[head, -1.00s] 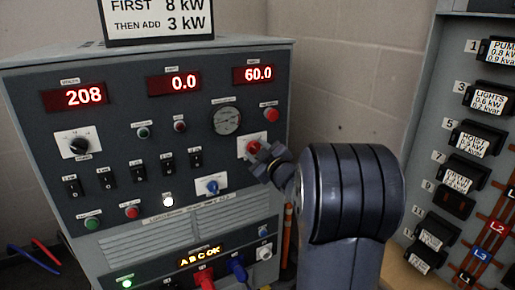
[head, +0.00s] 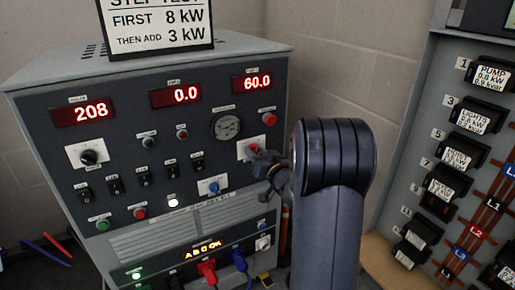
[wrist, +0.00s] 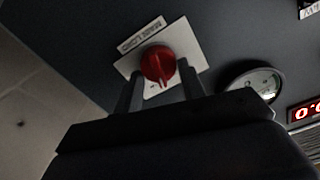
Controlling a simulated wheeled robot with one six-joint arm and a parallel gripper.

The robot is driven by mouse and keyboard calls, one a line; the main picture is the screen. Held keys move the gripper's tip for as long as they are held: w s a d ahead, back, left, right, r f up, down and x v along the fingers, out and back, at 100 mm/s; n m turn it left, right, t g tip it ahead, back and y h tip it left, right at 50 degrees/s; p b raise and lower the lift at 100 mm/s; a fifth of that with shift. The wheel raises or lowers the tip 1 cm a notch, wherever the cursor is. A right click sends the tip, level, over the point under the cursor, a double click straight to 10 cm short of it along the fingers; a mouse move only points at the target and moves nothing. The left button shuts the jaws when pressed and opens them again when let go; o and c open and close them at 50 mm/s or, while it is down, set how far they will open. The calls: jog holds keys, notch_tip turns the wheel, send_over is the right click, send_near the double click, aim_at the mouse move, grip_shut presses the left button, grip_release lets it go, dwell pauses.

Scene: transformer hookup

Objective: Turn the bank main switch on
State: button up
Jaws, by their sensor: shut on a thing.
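The bank main switch appears to be a red rotary knob on a white plate at the right of the grey console front; the knob (wrist: 158,65) and its plate (wrist: 198,56) show in the wrist view. A label above the plate is hard to read. My gripper (wrist: 160,84) is shut on the red knob, one finger on each side of it. In the head view my gripper (head: 262,160) reaches the plate from the right and covers part of the knob (head: 253,149). The knob's exact pointing is hard to tell.
The console has red displays (head: 176,95), a round gauge (head: 226,126), a red button (head: 268,120), black toggles (head: 145,176) and a blue knob (head: 213,186) close by. Red and blue plugs (head: 208,268) are at its bottom. A breaker panel (head: 410,150) stands at right.

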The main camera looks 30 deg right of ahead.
jog(key=m+p, duration=0.2)
jog(key=m, duration=0.3)
jog(key=shift+d+m+p, duration=0.15)
jog(key=shift+m+p, duration=0.15)
jog(key=shift+p, duration=0.05)
dwell(0.5)
jog(key=o, duration=1)
jog(key=s, duration=1)
jog(key=shift+s+d, duration=0.2)
jog(key=shift+s, duration=0.2)
jog(key=shift+w, duration=0.1)
